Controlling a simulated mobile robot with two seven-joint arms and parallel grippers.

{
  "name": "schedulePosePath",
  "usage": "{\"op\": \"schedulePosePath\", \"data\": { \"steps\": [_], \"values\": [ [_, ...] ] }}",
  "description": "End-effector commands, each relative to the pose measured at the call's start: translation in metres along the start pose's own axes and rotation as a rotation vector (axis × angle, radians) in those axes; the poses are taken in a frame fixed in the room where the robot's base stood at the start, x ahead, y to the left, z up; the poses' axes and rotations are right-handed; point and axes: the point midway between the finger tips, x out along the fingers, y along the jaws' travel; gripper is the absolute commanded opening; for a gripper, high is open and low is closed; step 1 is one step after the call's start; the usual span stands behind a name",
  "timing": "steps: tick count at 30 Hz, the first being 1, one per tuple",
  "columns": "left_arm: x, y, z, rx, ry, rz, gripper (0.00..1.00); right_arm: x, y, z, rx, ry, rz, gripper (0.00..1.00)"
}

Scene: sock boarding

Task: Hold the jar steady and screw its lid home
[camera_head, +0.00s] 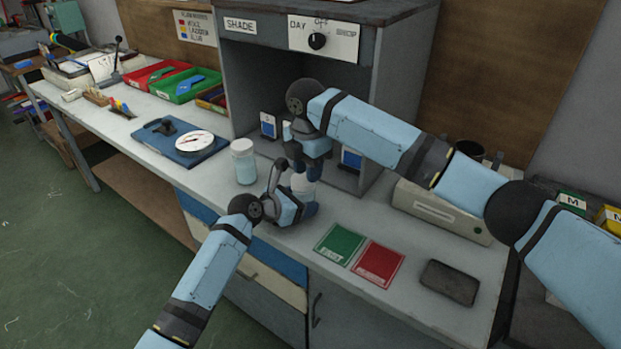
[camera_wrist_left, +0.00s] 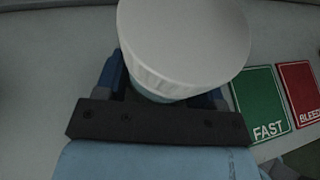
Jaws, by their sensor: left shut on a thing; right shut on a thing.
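The jar (camera_head: 302,183) is upright near the bench's front edge, with a pale body. My left gripper (camera_head: 296,200) is shut around the jar's body from the front. In the left wrist view, the jar's wide white lid (camera_wrist_left: 188,45) with a ribbed rim fills the upper middle, above a bit of teal body. The lid's far part is cut off by the frame. My right gripper (camera_head: 311,162) points down from above and is shut at the lid. Its fingertips are partly hidden, and it is not seen in the left wrist view. The lid's seating cannot be told.
A second pale jar (camera_head: 243,163) stands left of the grippers. Behind is the grey shade booth (camera_head: 400,75). A blue board with a dial (camera_head: 194,143) lies left. Green (camera_head: 340,243) and red (camera_head: 377,264) cards and a dark pad (camera_head: 449,282) lie right.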

Motion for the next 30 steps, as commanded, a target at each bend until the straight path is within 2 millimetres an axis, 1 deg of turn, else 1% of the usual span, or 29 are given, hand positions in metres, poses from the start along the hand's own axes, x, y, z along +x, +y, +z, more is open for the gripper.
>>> {"op": "schedulePosePath", "data": {
  "steps": [6,7,10,17,20,23,25,30],
  "values": [
    [0.001,-0.002,0.003,0.003,-0.006,-0.003,0.21,0.002,-0.001,0.003,0.006,-0.001,-0.003,0.17],
    [0.001,-0.003,0.004,0.004,-0.006,-0.004,0.00,0.002,-0.001,0.003,0.006,-0.002,-0.002,0.24],
    [0.001,-0.003,0.004,0.005,-0.007,-0.004,0.00,0.002,-0.001,0.003,0.007,-0.002,-0.003,0.47],
    [0.001,-0.004,0.005,0.006,-0.009,-0.005,0.00,0.002,-0.001,0.004,0.009,-0.003,-0.003,0.47],
    [0.001,-0.004,0.006,0.006,-0.010,-0.005,0.00,-0.001,-0.001,0.004,0.009,-0.003,-0.002,0.47],
    [0.001,-0.004,0.006,0.006,-0.010,-0.005,0.00,-0.011,-0.001,0.004,0.009,-0.003,-0.001,0.47],
    [0.001,-0.004,0.006,0.006,-0.010,-0.005,0.00,-0.023,0.000,0.004,0.008,-0.003,0.000,0.47],
    [0.001,-0.004,0.006,0.006,-0.010,-0.005,0.00,-0.060,0.000,0.003,0.008,-0.004,0.000,0.47]
  ]
}}
